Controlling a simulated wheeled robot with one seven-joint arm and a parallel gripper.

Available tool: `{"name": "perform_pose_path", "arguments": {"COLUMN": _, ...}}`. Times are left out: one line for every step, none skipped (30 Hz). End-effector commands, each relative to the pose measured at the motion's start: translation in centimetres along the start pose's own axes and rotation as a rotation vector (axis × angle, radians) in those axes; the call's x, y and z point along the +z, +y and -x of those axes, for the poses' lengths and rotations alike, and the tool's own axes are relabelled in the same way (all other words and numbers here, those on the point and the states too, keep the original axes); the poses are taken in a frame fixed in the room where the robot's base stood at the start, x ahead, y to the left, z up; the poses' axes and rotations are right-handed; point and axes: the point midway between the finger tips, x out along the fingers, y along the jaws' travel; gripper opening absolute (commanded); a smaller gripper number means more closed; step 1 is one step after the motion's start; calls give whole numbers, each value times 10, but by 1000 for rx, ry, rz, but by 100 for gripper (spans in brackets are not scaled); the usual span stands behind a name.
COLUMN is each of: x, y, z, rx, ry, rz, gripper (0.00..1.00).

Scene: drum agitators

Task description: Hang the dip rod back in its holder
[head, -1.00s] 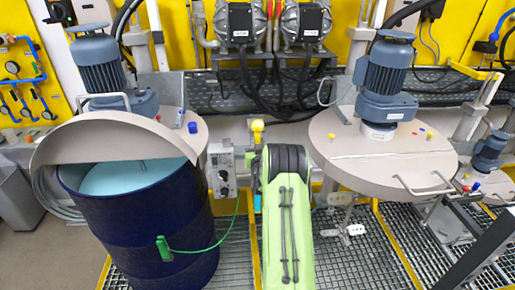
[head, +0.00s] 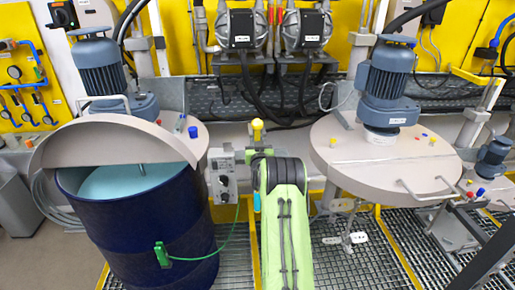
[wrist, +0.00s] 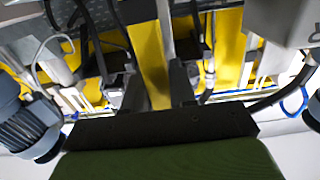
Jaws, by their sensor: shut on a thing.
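My gripper shows at the lower middle of the wrist view (wrist: 158,90), where two dark fingers stand up close together. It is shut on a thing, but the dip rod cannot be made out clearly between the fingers. A yellow-topped fitting (head: 257,126) shows just past the arm's end. I cannot tell whether it belongs to the rod. I cannot identify the rod's holder in either view.
A blue drum (head: 140,235) under a raised, tilted lid (head: 110,137) stands at left. A grey control box (head: 222,177) is close beside my arm. A round lid (head: 385,165) with a motor (head: 387,85) is at right. Two pumps (head: 240,28) hang at the back.

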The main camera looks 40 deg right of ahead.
Motion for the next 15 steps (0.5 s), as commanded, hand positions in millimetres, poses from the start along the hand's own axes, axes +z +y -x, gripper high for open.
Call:
{"name": "perform_pose_path", "arguments": {"x": 1, "y": 0, "z": -3, "rx": 0, "ry": 3, "rz": 0, "gripper": 0}}
{"name": "perform_pose_path", "arguments": {"x": 1, "y": 0, "z": -4, "rx": 0, "ry": 2, "rz": 0, "gripper": 0}}
{"name": "perform_pose_path", "arguments": {"x": 1, "y": 0, "z": -6, "rx": 1, "ry": 3, "rz": 0, "gripper": 0}}
{"name": "perform_pose_path", "arguments": {"x": 1, "y": 0, "z": -7, "rx": 1, "ry": 3, "rz": 0, "gripper": 0}}
{"name": "perform_pose_path", "arguments": {"x": 1, "y": 0, "z": -8, "rx": 1, "ry": 2, "rz": 0, "gripper": 0}}
{"name": "perform_pose_path", "arguments": {"x": 1, "y": 0, "z": -8, "rx": 1, "ry": 2, "rz": 0, "gripper": 0}}
{"name": "perform_pose_path", "arguments": {"x": 0, "y": 0, "z": -8, "rx": 1, "ry": 1, "rz": 0, "gripper": 0}}
{"name": "perform_pose_path", "arguments": {"x": 0, "y": 0, "z": -8, "rx": 1, "ry": 1, "rz": 0, "gripper": 0}}
{"name": "perform_pose_path", "arguments": {"x": 0, "y": 0, "z": -8, "rx": 1, "ry": 1, "rz": 0, "gripper": 0}}
{"name": "perform_pose_path", "arguments": {"x": 0, "y": 0, "z": -8, "rx": 1, "ry": 1, "rz": 0, "gripper": 0}}
{"name": "perform_pose_path", "arguments": {"x": 0, "y": 0, "z": -8, "rx": 1, "ry": 1, "rz": 0, "gripper": 0}}
{"name": "perform_pose_path", "arguments": {"x": 0, "y": 0, "z": -8, "rx": 1, "ry": 1, "rz": 0, "gripper": 0}}
{"name": "perform_pose_path", "arguments": {"x": 0, "y": 0, "z": -8, "rx": 1, "ry": 1, "rz": 0, "gripper": 0}}
{"name": "perform_pose_path", "arguments": {"x": 0, "y": 0, "z": -8, "rx": 1, "ry": 2, "rz": 0, "gripper": 0}}
{"name": "perform_pose_path", "arguments": {"x": 0, "y": 0, "z": -8, "rx": 1, "ry": 2, "rz": 0, "gripper": 0}}
